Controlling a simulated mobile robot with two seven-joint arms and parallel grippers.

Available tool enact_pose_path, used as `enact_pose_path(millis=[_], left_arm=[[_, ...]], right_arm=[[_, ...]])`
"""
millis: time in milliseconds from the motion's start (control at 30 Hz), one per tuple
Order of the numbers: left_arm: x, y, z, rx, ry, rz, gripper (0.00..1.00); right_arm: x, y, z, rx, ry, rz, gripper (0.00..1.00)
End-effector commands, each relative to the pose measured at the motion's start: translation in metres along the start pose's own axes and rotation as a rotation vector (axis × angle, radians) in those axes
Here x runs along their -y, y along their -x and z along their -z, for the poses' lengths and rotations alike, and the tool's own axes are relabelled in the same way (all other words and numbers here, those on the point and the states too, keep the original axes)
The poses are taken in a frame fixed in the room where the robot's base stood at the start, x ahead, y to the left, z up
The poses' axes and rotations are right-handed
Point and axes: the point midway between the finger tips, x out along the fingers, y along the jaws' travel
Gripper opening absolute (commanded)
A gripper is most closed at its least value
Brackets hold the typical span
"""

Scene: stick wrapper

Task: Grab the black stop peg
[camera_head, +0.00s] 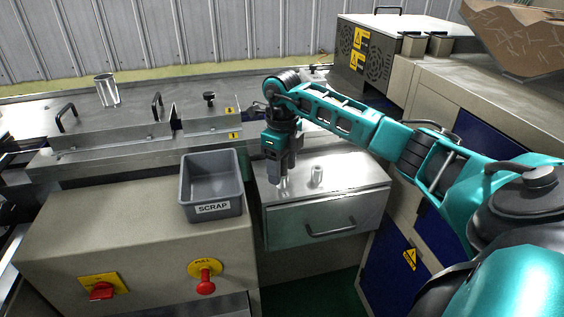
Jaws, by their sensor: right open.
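A black knob-topped peg (210,97) stands upright on the metal machine cover, left of centre; it looks like the black stop peg. My right gripper (281,184) points down over the top of the drawer cabinet, to the right of and nearer than the peg, and apart from it. The right gripper is open; its fingers are small here and I see no black peg between them. My left gripper is not in view.
A grey SCRAP bin (211,190) stands left of my right gripper. A small metal cylinder (316,175) stands on the drawer cabinet (350,185) just right of it. Black handles (157,106) rise from the machine covers. A metal cup (107,91) stands farther left.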

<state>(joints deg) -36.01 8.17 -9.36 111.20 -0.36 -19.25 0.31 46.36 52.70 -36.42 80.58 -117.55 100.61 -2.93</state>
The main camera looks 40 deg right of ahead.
Motion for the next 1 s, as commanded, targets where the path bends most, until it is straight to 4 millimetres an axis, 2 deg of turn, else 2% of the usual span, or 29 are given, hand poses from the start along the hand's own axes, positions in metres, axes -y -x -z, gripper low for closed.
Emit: enact_pose_path(millis=[200,800,1000], left_arm=[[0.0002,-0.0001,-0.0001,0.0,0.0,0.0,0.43],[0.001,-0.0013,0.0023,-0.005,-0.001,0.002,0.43],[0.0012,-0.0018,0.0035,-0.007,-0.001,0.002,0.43]], right_arm=[[0.0,-0.0002,-0.0001,0.0,0.0,0.0,0.6],[0.0001,0.0002,0.0,0.0,0.0,0.0,0.03],[0.0001,0.0005,-0.0001,0.0,0.0,0.0,0.02]])
